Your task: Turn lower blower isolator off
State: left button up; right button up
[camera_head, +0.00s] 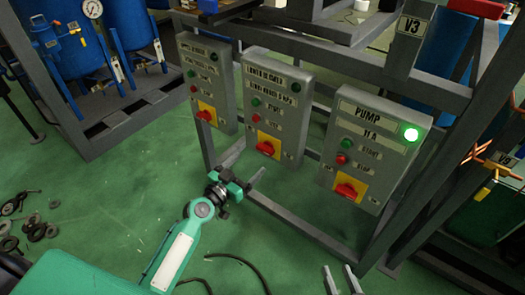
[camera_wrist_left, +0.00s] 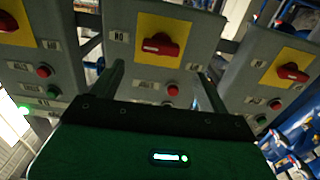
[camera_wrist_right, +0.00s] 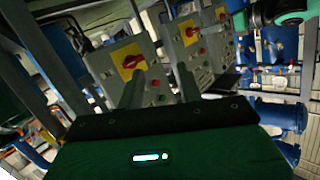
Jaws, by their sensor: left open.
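The lower blower panel (camera_head: 277,103) is the middle of three grey boxes. Its isolator is a red rotary handle (camera_head: 265,148) on a yellow plate, low on the box. In the left wrist view the handle (camera_wrist_left: 160,45) appears upside down, roughly crosswise, framed between my finger tips. My left gripper (camera_head: 246,162) is open and empty, in front of and below the middle panel, apart from the handle. My right gripper (camera_head: 340,278) is at the bottom edge of the head view, fingers apart and empty; in the right wrist view its fingers (camera_wrist_right: 160,88) point toward the panels.
The pump panel (camera_head: 373,139), with a lit green lamp (camera_head: 411,134), stands to the right; another panel (camera_head: 207,83) stands to the left, both with red handles. A grey frame (camera_head: 305,232) carries the boxes. Blue tanks (camera_head: 78,50) stand back left. Loose rings (camera_head: 36,229) lie on the floor.

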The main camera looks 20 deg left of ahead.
aim_at(263, 151)
pick_arm(q)
jog(key=x, duration=0.7)
jog(key=shift+w+d+f, duration=0.1)
jog(key=shift+w+d, duration=0.1)
jog(key=shift+w, duration=0.4)
pick_arm(e)
jog(key=shift+s+f+g, duration=0.3)
jog(key=shift+f, duration=0.2)
pick_arm(q)
jog(key=c, duration=1)
pick_arm(e)
jog(key=shift+a, duration=0.1)
